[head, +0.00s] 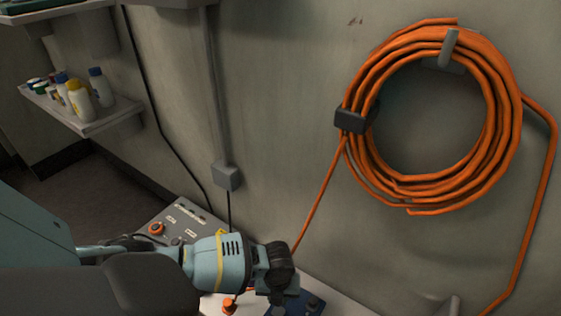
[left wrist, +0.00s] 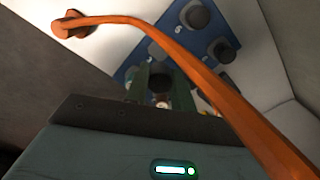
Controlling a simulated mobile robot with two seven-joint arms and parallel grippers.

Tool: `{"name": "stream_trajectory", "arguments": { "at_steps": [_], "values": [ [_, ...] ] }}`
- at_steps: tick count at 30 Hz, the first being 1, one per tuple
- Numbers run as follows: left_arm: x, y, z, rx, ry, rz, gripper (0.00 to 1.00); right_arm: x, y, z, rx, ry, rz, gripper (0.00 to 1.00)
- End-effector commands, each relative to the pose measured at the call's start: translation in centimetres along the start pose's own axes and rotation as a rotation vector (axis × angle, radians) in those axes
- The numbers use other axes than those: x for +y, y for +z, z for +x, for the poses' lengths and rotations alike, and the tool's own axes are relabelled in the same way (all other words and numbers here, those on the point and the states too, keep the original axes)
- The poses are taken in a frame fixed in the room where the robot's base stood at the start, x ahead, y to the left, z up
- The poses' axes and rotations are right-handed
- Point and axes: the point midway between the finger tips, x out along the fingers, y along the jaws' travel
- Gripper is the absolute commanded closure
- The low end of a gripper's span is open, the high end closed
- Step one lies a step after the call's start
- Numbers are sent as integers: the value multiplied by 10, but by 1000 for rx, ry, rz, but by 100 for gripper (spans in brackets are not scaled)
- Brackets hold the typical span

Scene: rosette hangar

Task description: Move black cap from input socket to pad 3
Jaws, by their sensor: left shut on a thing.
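My left gripper (head: 278,290) is at the bottom of the head view, low over a blue board (head: 298,306) on a white surface. In the left wrist view its two greenish fingers (left wrist: 160,88) are shut on a dark round thing, which looks like the black cap (left wrist: 160,76). The blue board (left wrist: 130,73) lies behind the fingers, with dark round pieces (left wrist: 197,16) and (left wrist: 222,50) on it. Which pad or socket lies under the held cap is hidden. My right gripper is in neither view.
An orange cable (left wrist: 205,80) crosses close in front of the wrist camera, from an orange plug (left wrist: 70,24). It hangs from a coil (head: 500,120) on the wall. A grey control box (head: 170,222) stands left of the board; bottles (head: 78,98) stand on a shelf.

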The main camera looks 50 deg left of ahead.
Motion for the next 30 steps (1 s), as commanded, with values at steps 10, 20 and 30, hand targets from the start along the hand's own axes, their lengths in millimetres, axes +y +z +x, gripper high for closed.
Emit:
{"name": "stream_trajectory", "arguments": {
  "at_steps": [10, 20, 30],
  "values": [
    [0, 0, 6, 1, 0, 0, 100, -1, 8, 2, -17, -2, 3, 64],
    [0, 0, 31, 2, 1, -1, 100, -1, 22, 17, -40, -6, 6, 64],
    [0, 0, 56, 1, 0, -1, 100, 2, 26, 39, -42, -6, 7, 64]
  ]
}}
